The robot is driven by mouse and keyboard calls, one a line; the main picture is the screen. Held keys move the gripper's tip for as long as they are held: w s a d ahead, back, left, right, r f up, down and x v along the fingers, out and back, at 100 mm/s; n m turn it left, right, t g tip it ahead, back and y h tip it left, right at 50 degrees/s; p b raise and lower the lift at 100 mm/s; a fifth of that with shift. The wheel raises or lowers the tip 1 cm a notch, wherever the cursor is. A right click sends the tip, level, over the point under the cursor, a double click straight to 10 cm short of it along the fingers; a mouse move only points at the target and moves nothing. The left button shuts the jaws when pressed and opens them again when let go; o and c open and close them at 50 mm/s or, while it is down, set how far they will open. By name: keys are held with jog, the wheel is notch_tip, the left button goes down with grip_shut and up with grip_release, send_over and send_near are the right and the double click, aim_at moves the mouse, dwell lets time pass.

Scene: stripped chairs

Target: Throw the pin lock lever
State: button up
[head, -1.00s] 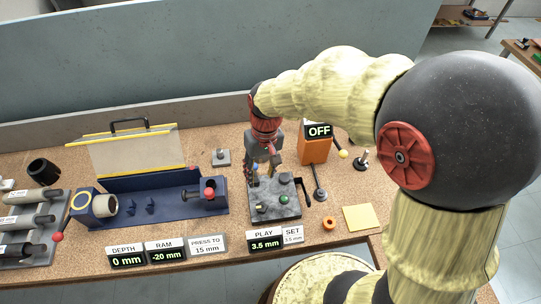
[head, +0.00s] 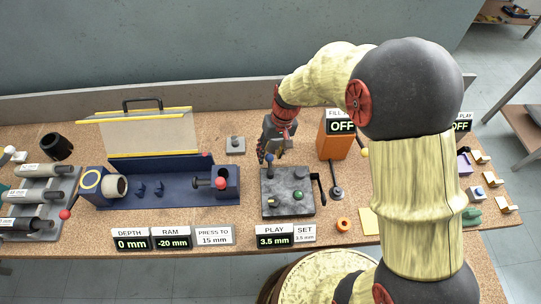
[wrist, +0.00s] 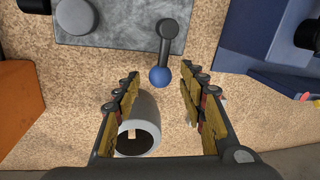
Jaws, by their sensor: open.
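A lever with a blue ball (head: 269,158) stands at the back left of a grey marbled plate (head: 289,208). In the wrist view, the blue ball (wrist: 160,76) sits at the end of a dark lever arm, just beyond and between my fingertips. My gripper (head: 274,155) is behind the plate, close to the ball. In the wrist view, my gripper (wrist: 160,82) is open, its fingers either side of the ball's line and not seen touching it. A hollow grey cylinder (wrist: 143,118) is below, partly covered by the left finger. I cannot tell whether that finger touches it.
A blue press fixture (head: 160,195) with a raised clear guard is to the left. An orange box (head: 332,146) with an OFF display stands to the right. Signs, including PLAY 3.5 mm (head: 274,235), line the front edge. An orange ring (head: 344,225) lies at the right.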

jog(key=shift+a+f, duration=0.1)
jog(key=shift+f, duration=0.35)
jog(key=shift+c, duration=0.2)
grip_shut()
dwell(0.5)
